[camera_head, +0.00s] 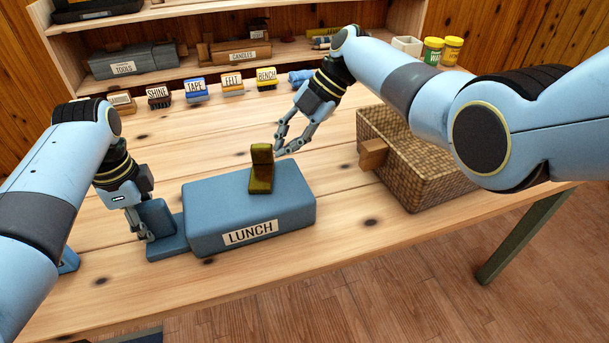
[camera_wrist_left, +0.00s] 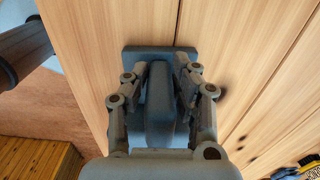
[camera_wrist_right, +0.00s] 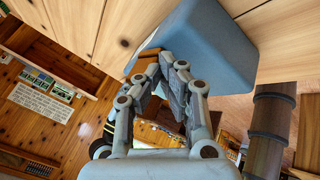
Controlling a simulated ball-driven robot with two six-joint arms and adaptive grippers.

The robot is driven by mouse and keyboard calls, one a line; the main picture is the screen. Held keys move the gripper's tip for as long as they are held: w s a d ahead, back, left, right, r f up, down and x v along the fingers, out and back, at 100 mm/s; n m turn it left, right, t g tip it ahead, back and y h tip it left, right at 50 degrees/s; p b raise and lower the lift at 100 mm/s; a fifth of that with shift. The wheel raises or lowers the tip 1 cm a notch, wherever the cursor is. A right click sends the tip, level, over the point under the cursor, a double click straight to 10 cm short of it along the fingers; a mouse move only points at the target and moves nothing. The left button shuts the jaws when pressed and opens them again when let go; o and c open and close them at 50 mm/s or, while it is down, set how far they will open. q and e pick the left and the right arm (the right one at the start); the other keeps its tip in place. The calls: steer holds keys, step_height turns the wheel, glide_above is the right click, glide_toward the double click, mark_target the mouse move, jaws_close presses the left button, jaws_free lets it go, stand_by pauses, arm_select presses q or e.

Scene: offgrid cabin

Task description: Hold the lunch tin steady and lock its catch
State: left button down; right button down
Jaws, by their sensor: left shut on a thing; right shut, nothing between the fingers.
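The blue lunch tin (camera_head: 215,205) lies on the table, with a LUNCH label (camera_head: 250,232) on its front side. A brass catch (camera_head: 261,170) stands up from the tin's top near its far edge. My left gripper (camera_head: 147,232) is shut on the upright blue block (camera_head: 159,216) at the tin's left end; the block also shows between the fingers in the left wrist view (camera_wrist_left: 159,100). My right gripper (camera_head: 279,148) is shut and empty just behind and right of the catch. In the right wrist view the tin (camera_wrist_right: 205,45) is beyond the fingers (camera_wrist_right: 172,68).
A woven basket (camera_head: 440,180) with a wooden block (camera_head: 373,153) at its side stands to the right. Several small labelled blocks (camera_head: 232,84) line the back of the table. A shelf behind holds a tools box (camera_head: 135,62). The front table strip is clear.

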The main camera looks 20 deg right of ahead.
mark_target(268, 145)
arm_select(q)
steer(key=shift+s, duration=0.1)
arm_select(e)
steer(key=shift+w+a, duration=0.85)
steer(key=shift+a, duration=0.15)
arm_select(q)
steer(key=shift+d, duration=0.1)
arm_select(e)
steer(key=shift+a, duration=0.1)
arm_select(q)
steer(key=shift+d, duration=0.15)
arm_select(e)
steer(key=shift+s+a, duration=0.55)
steer(key=shift+s, duration=0.2)
steer(key=shift+d, duration=0.4)
steer(key=d, duration=0.3)
steer(key=shift+w+d, duration=0.15)
arm_select(q)
steer(key=shift+a, duration=0.2)
arm_select(e)
steer(key=w+d+r, duration=0.4)
steer(key=d+r, duration=0.1)
steer(key=r, duration=0.3)
steer(key=shift+d, duration=0.25)
